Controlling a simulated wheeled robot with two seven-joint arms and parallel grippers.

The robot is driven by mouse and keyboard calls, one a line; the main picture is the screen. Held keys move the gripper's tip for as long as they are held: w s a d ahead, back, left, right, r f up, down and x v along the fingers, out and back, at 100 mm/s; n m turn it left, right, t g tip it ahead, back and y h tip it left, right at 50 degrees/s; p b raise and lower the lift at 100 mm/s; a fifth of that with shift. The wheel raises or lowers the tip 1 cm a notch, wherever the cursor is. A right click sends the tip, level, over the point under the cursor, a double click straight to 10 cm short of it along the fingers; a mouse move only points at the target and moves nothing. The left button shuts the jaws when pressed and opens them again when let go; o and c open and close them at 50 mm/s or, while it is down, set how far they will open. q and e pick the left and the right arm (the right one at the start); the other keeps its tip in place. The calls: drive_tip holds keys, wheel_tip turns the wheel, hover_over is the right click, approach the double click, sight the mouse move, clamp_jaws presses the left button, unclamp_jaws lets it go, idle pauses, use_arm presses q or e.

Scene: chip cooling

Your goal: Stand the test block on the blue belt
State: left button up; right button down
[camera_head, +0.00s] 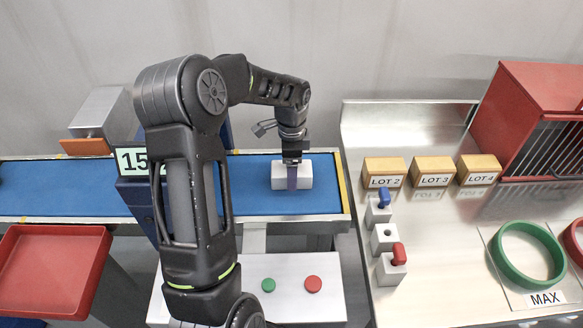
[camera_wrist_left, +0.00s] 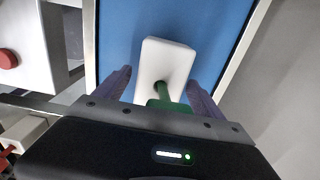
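The test block, a white block (camera_head: 278,178) with a green handle, rests on the blue belt (camera_head: 262,207) near its right end. In the left wrist view the white block (camera_wrist_left: 152,63) lies flat side down, with its green handle (camera_wrist_left: 167,96) toward my gripper. My left gripper (camera_head: 291,178) reaches down over the block from above. In the wrist view its two purple fingers (camera_wrist_left: 160,82) stand apart on either side of the handle, with gaps showing and nothing gripped. The handle is hidden behind the gripper in the head view. My right gripper is not in view.
White blocks with a blue knob (camera_head: 383,197) and a red knob (camera_head: 398,254) stand on the steel table (camera_head: 440,270), with LOT boxes (camera_head: 434,172) behind. A green ring (camera_head: 497,262) lies right. A red tray (camera_head: 52,268) is left. A button panel (camera_head: 318,307) is in front.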

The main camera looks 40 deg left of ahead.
use_arm(q)
wheel_tip(320, 180, up, 12)
drive_tip(key=shift+r, duration=0.2)
idle(0.6)
drive_tip(key=shift+f, duration=0.1)
idle(0.7)
